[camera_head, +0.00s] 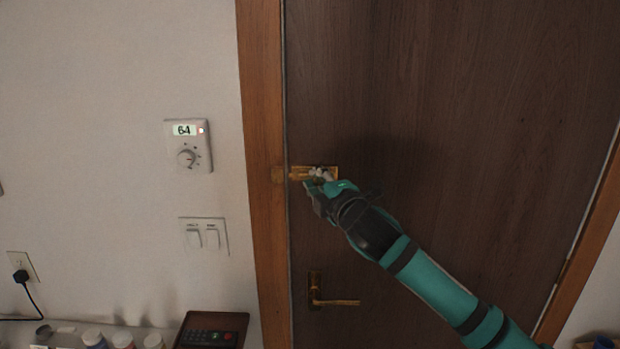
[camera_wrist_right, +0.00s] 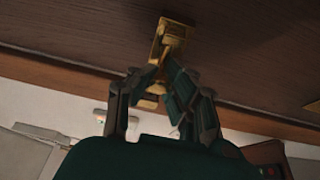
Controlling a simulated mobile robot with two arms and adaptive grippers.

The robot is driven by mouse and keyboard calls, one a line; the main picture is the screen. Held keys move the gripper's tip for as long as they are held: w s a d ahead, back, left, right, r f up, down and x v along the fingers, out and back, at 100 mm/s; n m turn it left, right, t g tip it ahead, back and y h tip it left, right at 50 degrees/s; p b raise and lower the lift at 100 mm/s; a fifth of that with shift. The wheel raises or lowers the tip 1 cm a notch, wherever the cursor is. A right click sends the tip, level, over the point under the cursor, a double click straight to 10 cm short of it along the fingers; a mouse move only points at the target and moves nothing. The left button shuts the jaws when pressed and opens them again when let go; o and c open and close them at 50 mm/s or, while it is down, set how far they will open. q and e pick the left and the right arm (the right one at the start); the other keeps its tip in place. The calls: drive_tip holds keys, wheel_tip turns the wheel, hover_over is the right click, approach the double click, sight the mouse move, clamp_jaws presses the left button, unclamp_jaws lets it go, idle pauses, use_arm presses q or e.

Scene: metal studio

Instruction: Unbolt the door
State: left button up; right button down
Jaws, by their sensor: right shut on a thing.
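The dark brown wooden door (camera_head: 450,120) fills the right of the head view and stands closed in its frame. A brass bolt (camera_head: 300,173) is mounted near its left edge, and a brass keeper (camera_head: 278,174) sits on the frame beside it. My right gripper (camera_head: 318,180) is at the bolt and shut on it, hiding part of it. In the right wrist view the brass bolt (camera_wrist_right: 173,38) shows beyond and between the fingers of my right gripper (camera_wrist_right: 160,85). How far the bolt reaches into the keeper is hard to tell. My left gripper is not in view.
A brass door handle (camera_head: 330,302) is below the bolt. On the wall left of the wooden frame (camera_head: 262,120) are a thermostat (camera_head: 188,146) reading 64 and light switches (camera_head: 204,237). A low surface with jars (camera_head: 95,338) and a tray with a remote (camera_head: 210,337) is at lower left.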

drive_tip(key=shift+w+d+f, duration=0.1)
drive_tip(key=shift+d, duration=0.45)
drive_tip(key=c, duration=1.7)
unclamp_jaws()
drive_tip(key=shift+a, duration=0.15)
drive_tip(key=o, duration=0.5)
drive_tip(key=shift+d, duration=0.2)
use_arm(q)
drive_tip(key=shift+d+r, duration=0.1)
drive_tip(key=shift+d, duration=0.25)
use_arm(e)
drive_tip(key=shift+d, duration=0.1)
